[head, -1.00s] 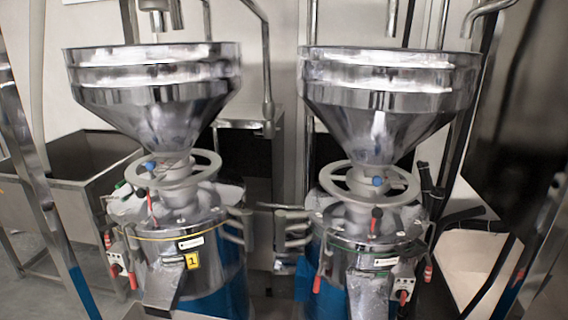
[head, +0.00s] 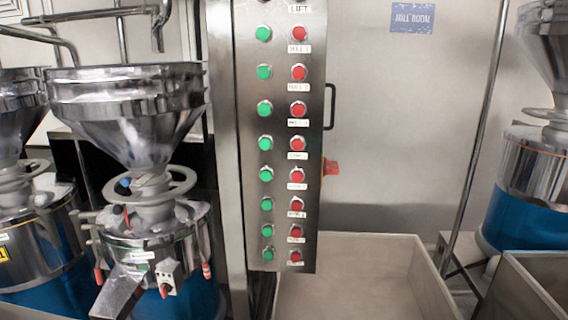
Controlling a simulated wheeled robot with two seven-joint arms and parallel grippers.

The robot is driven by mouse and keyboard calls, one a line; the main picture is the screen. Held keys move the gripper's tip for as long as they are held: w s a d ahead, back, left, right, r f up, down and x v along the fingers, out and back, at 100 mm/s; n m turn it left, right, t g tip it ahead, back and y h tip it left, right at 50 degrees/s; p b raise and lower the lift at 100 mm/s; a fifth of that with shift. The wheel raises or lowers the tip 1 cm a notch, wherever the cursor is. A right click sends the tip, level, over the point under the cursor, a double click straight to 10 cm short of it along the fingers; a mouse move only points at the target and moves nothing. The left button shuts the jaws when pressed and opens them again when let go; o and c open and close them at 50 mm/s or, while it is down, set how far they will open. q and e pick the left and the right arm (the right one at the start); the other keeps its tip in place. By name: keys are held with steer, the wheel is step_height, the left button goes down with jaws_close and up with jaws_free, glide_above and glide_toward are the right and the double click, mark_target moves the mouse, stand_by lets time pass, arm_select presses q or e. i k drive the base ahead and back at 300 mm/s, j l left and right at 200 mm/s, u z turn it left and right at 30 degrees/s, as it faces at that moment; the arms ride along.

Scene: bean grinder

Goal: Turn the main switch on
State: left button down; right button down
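A metal control panel (head: 281,140) stands upright in the middle of the head view. It carries a column of green buttons (head: 265,143) and a column of red buttons (head: 297,143), with small labels by the red ones. A red switch-like part (head: 331,167) sticks out at the panel's right side, below a black handle (head: 330,107). I cannot read whether it is marked as the main switch, nor its on or off position. Neither of my grippers is in view.
A grinder with a steel hopper (head: 130,105) stands left of the panel, with a small switch box (head: 168,278) on its front. Another grinder (head: 30,240) is at the far left edge. A metal bin (head: 415,270) stands below right. A blue-bodied machine (head: 530,190) is at the right.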

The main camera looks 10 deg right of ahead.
mark_target(329, 167)
steer(key=k+l, duration=0.1)
steer(key=l, duration=0.3)
steer(key=l+z, duration=0.1)
steer(key=l, duration=0.3)
steer(key=k+l, duration=0.15)
steer(key=l, duration=0.25)
steer(key=k+j+u, duration=0.1)
steer(key=u, duration=0.25)
steer(key=j+u, duration=0.35)
steer(key=k+l, duration=0.05)
steer(key=l, duration=0.05)
